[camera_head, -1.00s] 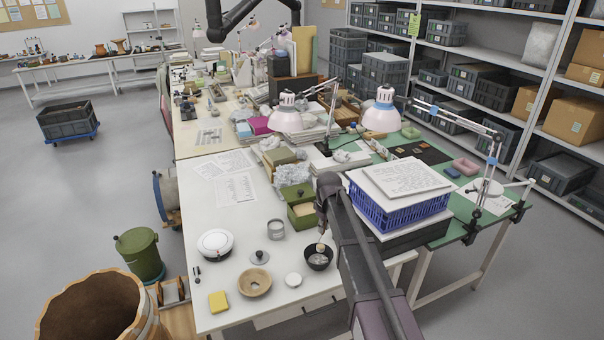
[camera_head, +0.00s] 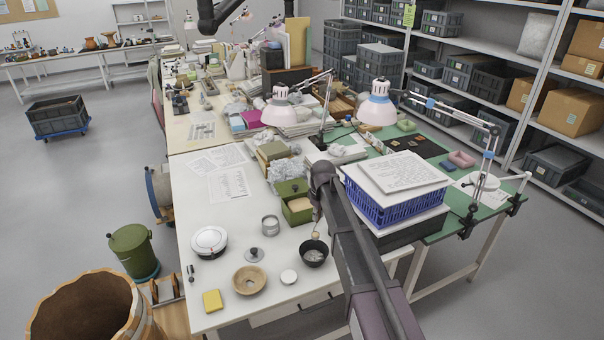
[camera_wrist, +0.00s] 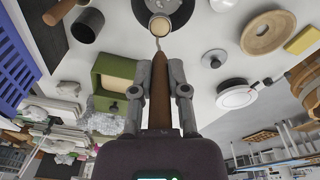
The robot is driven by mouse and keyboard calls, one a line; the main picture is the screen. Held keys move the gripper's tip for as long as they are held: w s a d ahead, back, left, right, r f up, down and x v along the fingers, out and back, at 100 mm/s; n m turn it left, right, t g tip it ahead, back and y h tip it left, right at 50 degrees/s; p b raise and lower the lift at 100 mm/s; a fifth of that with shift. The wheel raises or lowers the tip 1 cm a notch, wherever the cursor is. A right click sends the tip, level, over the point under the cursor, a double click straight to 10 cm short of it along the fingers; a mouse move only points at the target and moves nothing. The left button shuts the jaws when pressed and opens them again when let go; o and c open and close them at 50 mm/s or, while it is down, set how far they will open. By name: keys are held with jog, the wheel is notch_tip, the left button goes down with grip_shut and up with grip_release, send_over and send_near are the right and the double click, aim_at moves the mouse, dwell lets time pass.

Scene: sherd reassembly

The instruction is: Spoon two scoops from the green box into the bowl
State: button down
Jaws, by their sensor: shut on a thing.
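In the wrist view my gripper (camera_wrist: 160,82) is shut on the brown wooden handle of a spoon (camera_wrist: 160,62). The spoon's thin metal neck leads to a round, pale tan head in front of the dark bowl (camera_wrist: 170,6). In the head view the bowl (camera_head: 314,254) stands near the table's front edge with whitish content in it, and the spoon head (camera_head: 316,236) shows just above it. I cannot tell how much the spoon holds. The green box (camera_head: 297,213) stands behind the bowl, with pale beige content. It also shows in the wrist view (camera_wrist: 113,66). My arm hides the gripper in the head view.
Left of the bowl are a grey tin (camera_head: 270,225), a small knobbed lid (camera_head: 254,255), a white disc (camera_head: 289,276), a wooden dish (camera_head: 250,280), a white plate (camera_head: 209,241) and a yellow sponge (camera_head: 212,300). A blue crate (camera_head: 395,200) stands to the right.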

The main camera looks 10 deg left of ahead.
jog(key=w+a, duration=0.4)
jog(key=w, duration=0.8)
jog(key=w+a, duration=0.4)
jog(key=w, duration=0.9)
jog(key=shift+a+m, duration=0.15)
jog(key=shift+m, duration=0.15)
jog(key=shift+s, duration=0.2)
